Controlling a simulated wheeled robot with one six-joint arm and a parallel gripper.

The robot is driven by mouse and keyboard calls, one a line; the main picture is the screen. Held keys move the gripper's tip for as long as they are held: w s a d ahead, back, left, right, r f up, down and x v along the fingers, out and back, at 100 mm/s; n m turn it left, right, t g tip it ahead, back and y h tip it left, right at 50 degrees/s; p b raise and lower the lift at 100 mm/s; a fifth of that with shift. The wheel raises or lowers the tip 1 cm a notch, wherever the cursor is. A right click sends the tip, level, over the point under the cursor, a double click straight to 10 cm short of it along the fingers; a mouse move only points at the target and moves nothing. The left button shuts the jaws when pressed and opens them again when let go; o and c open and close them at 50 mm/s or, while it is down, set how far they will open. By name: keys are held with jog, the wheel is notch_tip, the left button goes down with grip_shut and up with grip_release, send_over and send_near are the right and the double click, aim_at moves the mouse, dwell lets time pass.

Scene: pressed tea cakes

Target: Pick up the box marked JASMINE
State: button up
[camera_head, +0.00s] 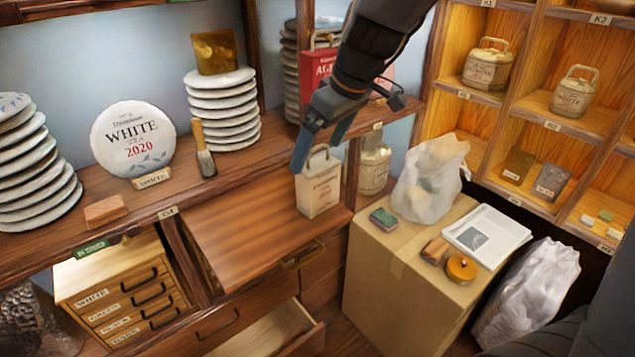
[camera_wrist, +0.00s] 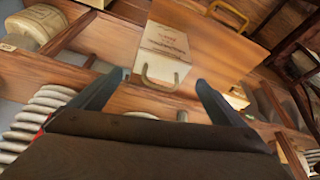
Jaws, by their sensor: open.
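A cream box (camera_head: 318,190) with a loop handle and dark and red lettering stands upright on the pull-out wooden board. Its lettering is too small to read, so I cannot tell if it says JASMINE. In the wrist view the same box (camera_wrist: 164,58) lies between and beyond my fingertips, its handle toward me. My gripper (camera_head: 321,146) is open and empty, pointing down just above the box, its fingers to either side of the handle. In the wrist view my gripper (camera_wrist: 161,78) shows both fingers spread.
A red box (camera_head: 317,68) stands on the upper ledge behind my wrist. A cream canister (camera_head: 374,168) stands right of the cream box. More handled boxes (camera_head: 487,66) sit in the shelf compartments. A cardboard carton (camera_head: 385,265) holds a white bag (camera_head: 430,180). The pull-out board (camera_head: 240,230) is bare to the left.

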jog(key=shift+p+x, duration=0.3)
jog(key=shift+x, duration=1.2)
jog(key=shift+d, duration=0.1)
jog(key=c, duration=1.5)
